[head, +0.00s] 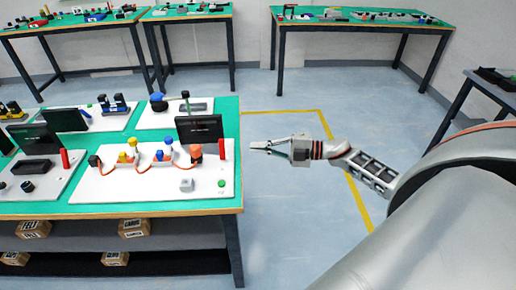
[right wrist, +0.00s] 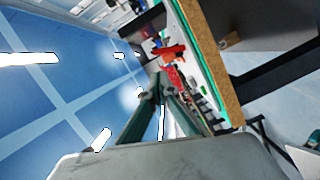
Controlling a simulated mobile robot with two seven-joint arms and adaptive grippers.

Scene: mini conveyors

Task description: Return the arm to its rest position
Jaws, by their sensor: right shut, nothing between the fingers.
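My right arm reaches in from the right in the head view. Its gripper (head: 262,146) is shut and empty, with the fingers pointing left. It hangs over the floor just beyond the right edge of the green-topped table (head: 212,206) and looks apart from it. In the right wrist view the gripper's fingertips (right wrist: 158,85) come together with nothing between them. That view is strongly tilted and shows the table's wooden edge (right wrist: 212,60) to the right of the fingers. My left gripper is not in either view.
The table carries a white board (head: 120,188) with coloured parts and a red post (head: 222,149) near the gripper. Cardboard boxes (head: 133,228) lie on the shelf below. Other tables (head: 365,18) stand behind and at right. Open floor (head: 290,230) lies around my right arm.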

